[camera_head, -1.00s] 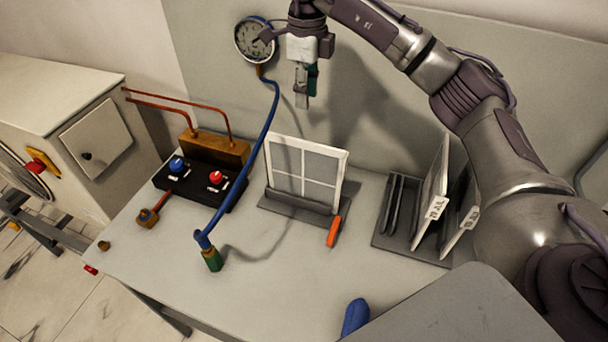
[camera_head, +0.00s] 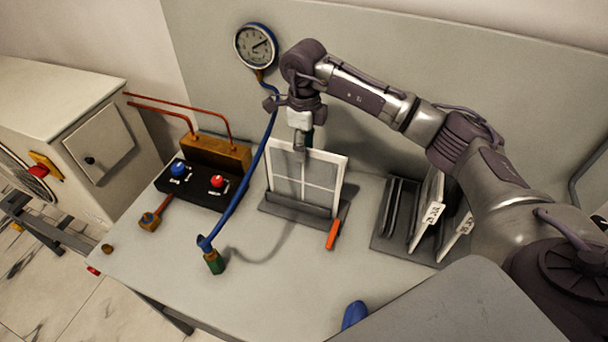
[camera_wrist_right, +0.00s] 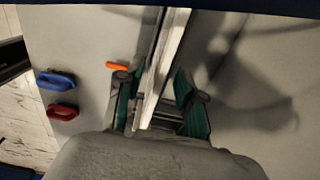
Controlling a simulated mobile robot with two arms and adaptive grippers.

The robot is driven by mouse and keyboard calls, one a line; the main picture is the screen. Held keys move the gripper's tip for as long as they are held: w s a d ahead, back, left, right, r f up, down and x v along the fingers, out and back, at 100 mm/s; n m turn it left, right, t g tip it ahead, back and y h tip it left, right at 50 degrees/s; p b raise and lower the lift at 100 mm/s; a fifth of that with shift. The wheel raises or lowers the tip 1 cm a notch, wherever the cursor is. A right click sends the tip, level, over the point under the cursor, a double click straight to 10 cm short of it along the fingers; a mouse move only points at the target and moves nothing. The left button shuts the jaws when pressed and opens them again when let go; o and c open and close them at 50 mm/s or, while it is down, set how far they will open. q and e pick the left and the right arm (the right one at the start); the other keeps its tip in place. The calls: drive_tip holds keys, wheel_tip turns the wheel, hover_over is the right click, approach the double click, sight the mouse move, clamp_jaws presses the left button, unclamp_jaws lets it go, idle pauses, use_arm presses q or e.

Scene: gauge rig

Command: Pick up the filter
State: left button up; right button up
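The filter (camera_head: 310,180) is a white-framed panel standing upright in a grey holder (camera_head: 290,208) in the middle of the bench. My right gripper (camera_head: 302,148) is at the filter's top edge. In the right wrist view, its green-sided fingers (camera_wrist_right: 160,105) are apart, one on each side of the filter's thin white edge (camera_wrist_right: 168,55). I cannot see either finger pressing on the frame. My left gripper is not in view.
An orange lever (camera_head: 333,233) is at the holder's right. A rack with labelled panels (camera_head: 427,215) stands further right, beneath my right arm. A blue hose (camera_head: 246,180) and a black box with blue and red knobs (camera_head: 203,186) are left. The bench front is mostly clear.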

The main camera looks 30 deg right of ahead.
drive_tip(key=shift+f, duration=1.05)
drive_tip(key=shift+r, duration=0.1)
clamp_jaws()
